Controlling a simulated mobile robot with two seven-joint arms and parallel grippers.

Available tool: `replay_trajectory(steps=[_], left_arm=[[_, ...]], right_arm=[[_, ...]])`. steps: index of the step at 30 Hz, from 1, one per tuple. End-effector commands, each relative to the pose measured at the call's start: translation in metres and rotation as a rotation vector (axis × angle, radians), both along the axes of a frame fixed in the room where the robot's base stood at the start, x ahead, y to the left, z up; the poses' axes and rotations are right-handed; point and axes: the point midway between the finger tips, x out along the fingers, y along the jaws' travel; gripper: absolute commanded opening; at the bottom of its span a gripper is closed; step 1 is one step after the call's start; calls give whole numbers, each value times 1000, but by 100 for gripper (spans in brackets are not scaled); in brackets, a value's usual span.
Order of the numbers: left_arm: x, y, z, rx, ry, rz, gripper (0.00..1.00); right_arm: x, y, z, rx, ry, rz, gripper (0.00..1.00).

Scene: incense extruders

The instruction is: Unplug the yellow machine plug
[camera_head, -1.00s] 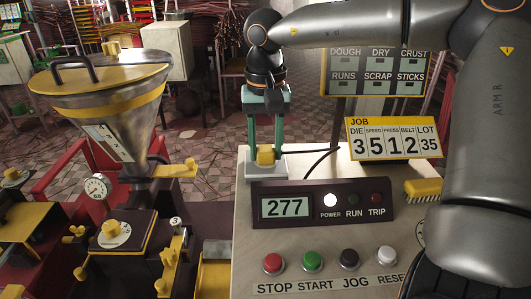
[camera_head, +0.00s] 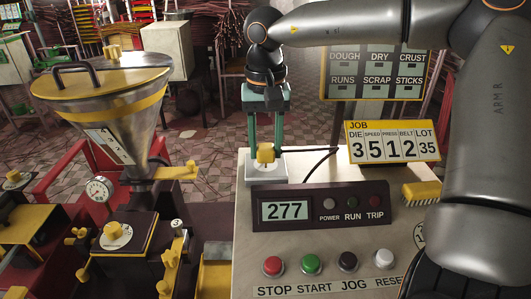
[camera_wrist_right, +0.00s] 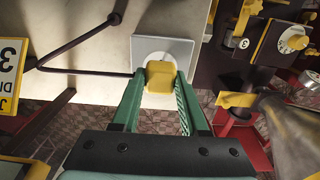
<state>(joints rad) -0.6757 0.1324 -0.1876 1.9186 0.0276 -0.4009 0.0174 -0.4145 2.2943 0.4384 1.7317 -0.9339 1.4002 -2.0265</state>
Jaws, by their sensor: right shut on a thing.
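The yellow plug (camera_head: 265,155) is between the green fingers of my right gripper (camera_head: 264,148), which is shut on it and points down. The plug sits just above the white socket block (camera_head: 266,177) at the back left of the pale panel, and the grey socket face shows beneath it. In the right wrist view the plug (camera_wrist_right: 160,77) is between the fingertips, with the socket plate (camera_wrist_right: 178,46) behind it. A dark cord (camera_wrist_right: 85,72) runs from the plug to the left there. My left gripper is not in view.
The control box (camera_head: 322,207) reads 277, and its power lamp (camera_head: 329,202) is unlit. A job sign (camera_head: 392,141) and yellow brush (camera_head: 421,190) stand to the right. Coloured buttons line the front. A steel hopper (camera_head: 108,100) stands left.

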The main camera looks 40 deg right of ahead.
Motion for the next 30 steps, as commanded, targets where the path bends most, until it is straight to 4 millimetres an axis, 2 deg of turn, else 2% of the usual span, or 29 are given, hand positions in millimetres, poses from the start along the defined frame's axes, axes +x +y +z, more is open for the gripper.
replay_trajectory(steps=[30], left_arm=[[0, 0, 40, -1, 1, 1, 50]], right_arm=[[0, 0, 43, 1, -1, 0, 0]])
